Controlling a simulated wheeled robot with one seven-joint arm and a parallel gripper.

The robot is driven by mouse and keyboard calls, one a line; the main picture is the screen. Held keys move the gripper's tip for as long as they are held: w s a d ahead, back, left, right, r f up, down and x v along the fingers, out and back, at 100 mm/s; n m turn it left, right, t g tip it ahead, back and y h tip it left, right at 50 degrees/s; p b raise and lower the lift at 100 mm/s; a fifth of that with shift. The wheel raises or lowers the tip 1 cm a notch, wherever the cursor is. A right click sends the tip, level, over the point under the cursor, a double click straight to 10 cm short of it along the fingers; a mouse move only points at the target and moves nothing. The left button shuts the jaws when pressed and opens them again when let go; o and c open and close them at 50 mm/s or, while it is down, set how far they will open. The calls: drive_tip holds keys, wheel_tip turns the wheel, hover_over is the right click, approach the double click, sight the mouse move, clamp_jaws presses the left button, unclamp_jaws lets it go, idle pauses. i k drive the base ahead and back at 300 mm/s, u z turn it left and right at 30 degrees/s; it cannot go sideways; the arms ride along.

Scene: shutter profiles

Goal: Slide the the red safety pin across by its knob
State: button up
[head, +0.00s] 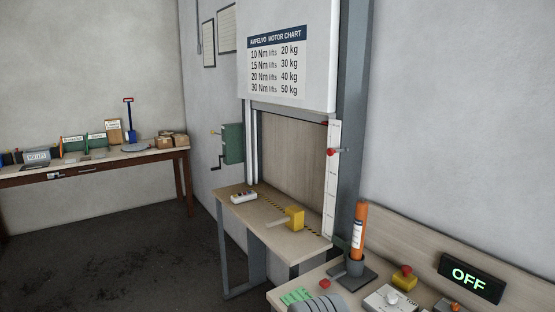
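A red knob (331,152) sits on the white upright rail (334,180) at the right side of the shutter opening. A short dark rod sticks out to the right of the knob. This looks like the red safety pin, but it is too small to tell how far across it sits. A small red mark also shows at the opening's upper right corner. The tan shutter panel (290,155) fills much of the opening.
A wooden ledge (245,208) below the opening carries a yellow block (294,217) and a small white box (243,197). The front bench holds an orange tube (359,232), a yellow button box (404,278) and an OFF display (469,277). Open floor (110,255) lies at left.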

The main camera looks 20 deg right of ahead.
sight(331, 151)
drive_tip(key=u, duration=1.3)
drive_tip(key=i, duration=1.1)
drive_tip(key=z, duration=0.95)
drive_tip(key=i, duration=0.85)
drive_tip(key=z, duration=1)
